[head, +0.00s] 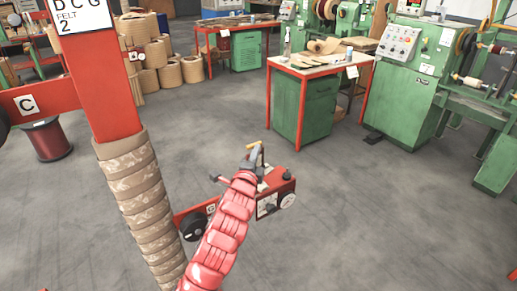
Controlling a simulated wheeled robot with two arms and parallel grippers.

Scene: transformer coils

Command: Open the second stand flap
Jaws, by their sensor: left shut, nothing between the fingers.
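A red stand post (107,85) with a white sign reading "DCG FELT 2" stands at the left of the head view. Its lower part is wrapped in stacked brown rings (143,200). A red side bar (38,103) marked "C" runs left from the post. Lower down, a red bar marked "G" (211,208) runs right, behind my arm. I cannot tell which part is the second flap. My left gripper (256,153) is shut and empty above this lower bar's right end, partly hidden by my red-sleeved arm. I cannot tell whether it touches the bar. My right gripper is not in view.
A green cabinet with a red-framed table (286,105) stands ahead, with green winding machines (402,95) to its right. Brown rolls (145,60) are stacked at the back left. A dark red spool (47,139) stands at left. The grey floor at right is clear.

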